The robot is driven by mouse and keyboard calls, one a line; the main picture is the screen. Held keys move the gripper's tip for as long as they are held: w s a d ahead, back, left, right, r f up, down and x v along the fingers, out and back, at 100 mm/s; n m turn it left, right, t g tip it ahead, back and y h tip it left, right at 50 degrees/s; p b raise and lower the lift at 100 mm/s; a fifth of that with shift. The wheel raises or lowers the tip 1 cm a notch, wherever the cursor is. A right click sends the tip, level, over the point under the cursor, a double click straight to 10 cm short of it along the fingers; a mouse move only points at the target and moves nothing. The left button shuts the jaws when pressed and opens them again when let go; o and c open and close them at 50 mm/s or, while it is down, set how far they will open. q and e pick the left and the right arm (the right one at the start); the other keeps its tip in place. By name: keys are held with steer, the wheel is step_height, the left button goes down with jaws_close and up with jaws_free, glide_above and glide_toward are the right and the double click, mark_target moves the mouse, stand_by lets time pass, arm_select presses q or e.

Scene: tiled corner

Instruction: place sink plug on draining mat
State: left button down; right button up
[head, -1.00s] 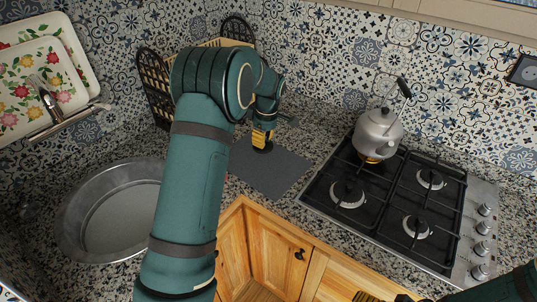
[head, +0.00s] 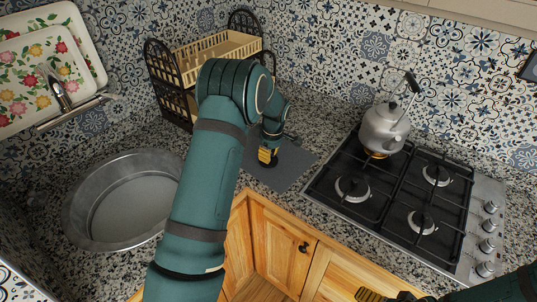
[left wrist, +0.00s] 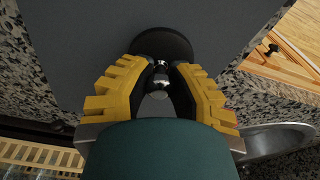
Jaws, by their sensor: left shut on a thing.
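The sink plug (left wrist: 160,42) is a dark round disc with a shiny metal knob. It shows best in the left wrist view. My left gripper (left wrist: 160,68) has its yellow fingers shut around the knob, with the disc beyond the fingertips. In the head view my left gripper (head: 268,157) is over the dark grey draining mat (head: 291,172), which lies flat on the counter. The plug is over the mat, but I cannot tell whether it touches it. My right gripper (head: 375,296) shows only in part at the bottom edge of the head view.
A round metal sink (head: 125,205) is at the left. A gas hob (head: 390,205) with a grey kettle (head: 384,130) is at the right. A dish rack (head: 215,52) stands behind my left arm, and floral trays (head: 40,70) lean at the upper left.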

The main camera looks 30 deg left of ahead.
mark_target(272, 161)
arm_select(q)
steer(key=shift+f, duration=0.2)
steer(key=c, duration=0.9)
jaws_free()
steer(key=shift+c, duration=0.2)
steer(key=shift+r, duration=0.3)
step_height(272, 161, up, 12)
steer(key=d, duration=0.1)
steer(key=shift+d+p, duration=0.25)
steer(key=shift+p, duration=0.15)
steer(key=shift+f, duration=0.15)
